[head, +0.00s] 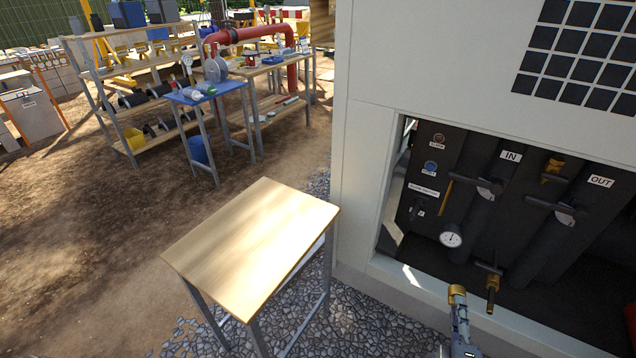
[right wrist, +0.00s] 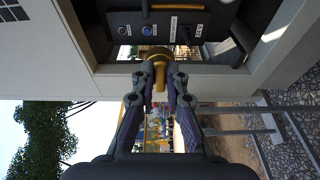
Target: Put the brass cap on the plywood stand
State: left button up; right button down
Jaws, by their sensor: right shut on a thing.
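The brass cap (head: 457,291) is held at the tips of my right gripper (head: 459,305), low in the head view, in front of the open chiller bay. In the right wrist view the brass cap (right wrist: 157,54) sits between the two fingertips (right wrist: 160,78), which are closed on it. The plywood stand (head: 250,240) is left of the gripper in the head view. Its pale wooden top is bare, on grey metal legs. The gripper and cap are apart from it. My left gripper is not in view.
The chiller cabinet (head: 400,60) stands right of the stand. Its bay holds dark pipes, a gauge (head: 451,237), valve handles and a brass outlet (head: 492,291). A blue-topped table (head: 205,95) and a shelf (head: 140,98) stand farther back. Open dirt lies left of the stand.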

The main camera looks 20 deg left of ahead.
aim_at(269, 229)
jog(key=u, duration=1.2)
